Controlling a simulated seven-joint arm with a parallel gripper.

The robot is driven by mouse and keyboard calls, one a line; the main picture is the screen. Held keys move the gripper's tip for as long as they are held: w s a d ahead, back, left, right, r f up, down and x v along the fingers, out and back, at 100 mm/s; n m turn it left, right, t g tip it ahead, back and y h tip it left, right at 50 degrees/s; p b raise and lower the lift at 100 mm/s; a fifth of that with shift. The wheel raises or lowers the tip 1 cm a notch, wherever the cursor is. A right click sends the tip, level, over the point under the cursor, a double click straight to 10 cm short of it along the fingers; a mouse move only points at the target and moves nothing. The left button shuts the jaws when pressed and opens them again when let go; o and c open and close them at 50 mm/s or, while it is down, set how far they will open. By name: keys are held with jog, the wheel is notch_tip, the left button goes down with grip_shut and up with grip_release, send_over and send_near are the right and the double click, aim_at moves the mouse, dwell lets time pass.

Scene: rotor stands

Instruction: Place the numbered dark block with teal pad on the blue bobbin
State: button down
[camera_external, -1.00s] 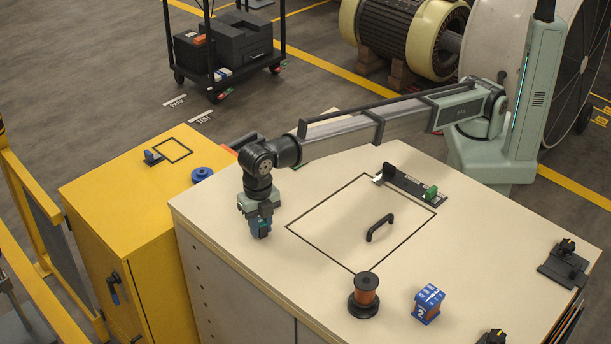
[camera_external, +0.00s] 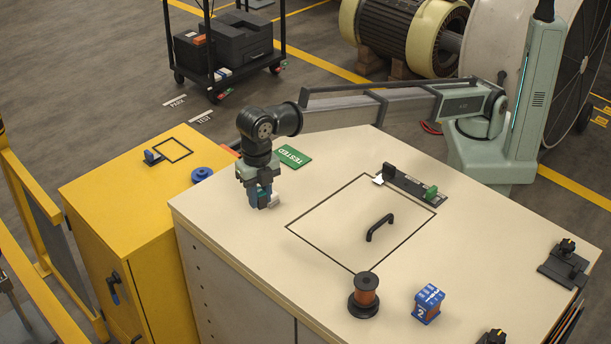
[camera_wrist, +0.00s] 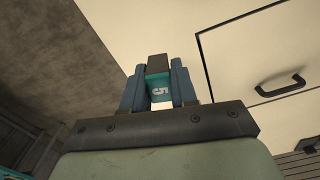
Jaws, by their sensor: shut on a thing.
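My gripper (camera_external: 262,200) points down over the left part of the cream worktop. In the wrist view my gripper (camera_wrist: 159,88) is shut on a dark block (camera_wrist: 158,63) with a teal pad bearing a "5" (camera_wrist: 159,91). The block sits between the two blue fingers; in the outside view it is small and partly hidden by them. A blue bobbin (camera_external: 202,174) lies on the yellow cabinet, to the left of my gripper and apart from it.
A copper-wound bobbin (camera_external: 365,290) and a blue numbered cube (camera_external: 428,304) stand at the front of the worktop (camera_external: 300,285). A black handle (camera_external: 380,228) rises inside the outlined panel. A blue-tabbed fixture (camera_external: 152,157) is on the yellow cabinet.

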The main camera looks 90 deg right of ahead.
jog(key=s+a+r+n, duration=0.3)
jog(key=s+a, duration=1.4)
jog(key=s, duration=0.2)
notch_tip(320, 180, up, 4)
send_over(431, 294)
jog(key=shift+f, duration=4.9)
jog(key=shift+f, duration=0.1)
jog(key=c, duration=0.9)
grip_release()
notch_tip(431, 294, up, 12)
jog(key=shift+r, duration=0.15)
